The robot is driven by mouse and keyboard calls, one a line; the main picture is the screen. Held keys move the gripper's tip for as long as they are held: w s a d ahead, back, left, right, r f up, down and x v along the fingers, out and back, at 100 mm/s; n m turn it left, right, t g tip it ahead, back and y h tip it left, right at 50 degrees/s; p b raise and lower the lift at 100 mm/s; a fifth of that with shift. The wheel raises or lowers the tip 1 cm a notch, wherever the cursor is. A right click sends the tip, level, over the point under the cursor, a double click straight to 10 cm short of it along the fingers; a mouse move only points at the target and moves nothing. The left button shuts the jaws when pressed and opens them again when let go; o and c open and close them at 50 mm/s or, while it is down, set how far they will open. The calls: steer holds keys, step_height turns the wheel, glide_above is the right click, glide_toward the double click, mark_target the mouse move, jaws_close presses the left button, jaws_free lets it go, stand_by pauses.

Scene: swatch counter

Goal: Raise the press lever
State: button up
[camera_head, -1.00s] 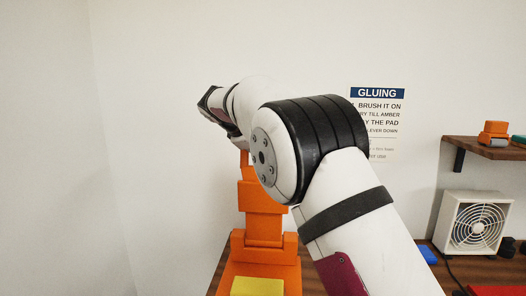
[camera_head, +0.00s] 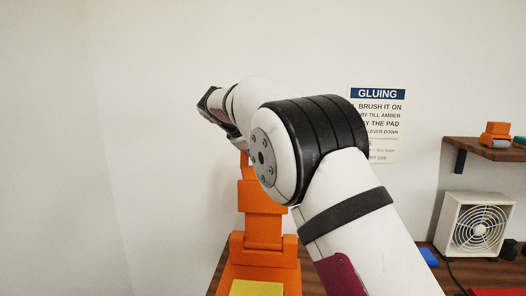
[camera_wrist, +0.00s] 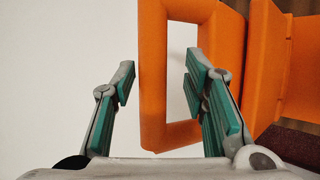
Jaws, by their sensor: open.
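The orange press (camera_head: 263,240) stands on the counter, its upper part partly hidden behind my arm. In the wrist view its lever ends in an orange loop handle (camera_wrist: 152,95) with a rectangular opening. My gripper (camera_wrist: 160,63) is open, with teal-padded fingers on both sides of the handle's left bar. The left finger is outside the loop, with a gap to the bar. The right finger lies over the opening; I cannot tell how deep it reaches. In the head view my arm hides most of the lever and the gripper's fingers.
A yellow pad (camera_head: 257,288) lies at the front of the press. A white fan (camera_head: 477,226) and a blue item (camera_head: 429,256) are on the counter at right. A wooden shelf (camera_head: 480,149) holds a small orange object (camera_head: 495,135). A gluing sign (camera_head: 378,105) hangs behind.

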steer(key=v, duration=1.2)
steer(key=s+d+f+m+g+y, duration=0.1)
steer(key=s+d+m+g+y, duration=0.35)
steer(key=s+d, duration=1.25)
steer(key=s+f+m+y, duration=0.1)
steer(key=s+f+m, duration=0.3)
steer(key=s, duration=1)
steer(key=s+d+f+m+y, duration=0.1)
steer(key=s+f+m, duration=0.4)
steer(key=s+f, duration=0.6)
steer(key=s+t, duration=0.1)
steer(key=s, duration=0.2)
steer(key=shift+s+f, duration=0.3)
steer(key=shift+s, duration=0.1)
